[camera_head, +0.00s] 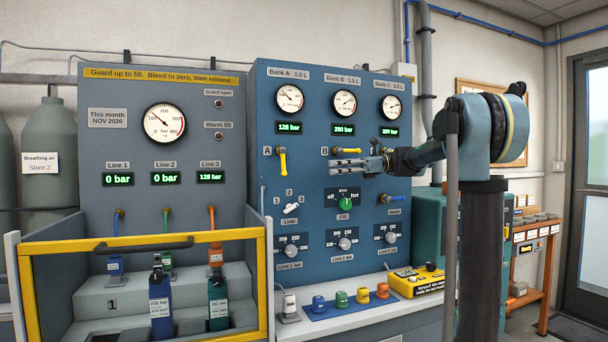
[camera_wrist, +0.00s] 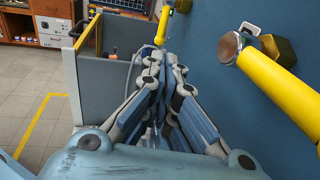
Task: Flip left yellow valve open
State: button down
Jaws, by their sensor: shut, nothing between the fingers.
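The left yellow valve (camera_head: 282,160), beside the letter A under Bank A, has its lever hanging straight down. It also shows in the wrist view (camera_wrist: 163,22), beyond my fingertips. The second yellow valve (camera_head: 346,151), beside the letter B, has its lever lying sideways. In the wrist view its lever (camera_wrist: 285,85) is large and close at the right. My gripper (camera_head: 333,170) is shut and empty, pointing left along the panel just below the B lever. The fingertips (camera_wrist: 160,60) are to the right of the A lever in the head view, with a gap between.
The blue panel (camera_head: 300,225) also carries gauges, a green knob (camera_head: 345,203) and grey knobs below my gripper. A yellow-framed guard (camera_head: 140,245) stands front left. Coloured fittings and a yellow box (camera_head: 418,281) sit on the bench.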

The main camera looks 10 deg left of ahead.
send_near(283, 163)
jog(key=a+f, duration=0.3)
jog(key=a, duration=0.2)
jog(key=shift+s+a, duration=0.3)
jog(key=shift+s, duration=0.2)
jog(key=shift+f, duration=0.1)
jog(key=shift+a, duration=0.1)
jog(key=shift+s+a+f, duration=0.15)
jog(key=shift+s+a, duration=0.15)
jog(key=shift+a, duration=0.2)
jog(key=shift+d, duration=0.1)
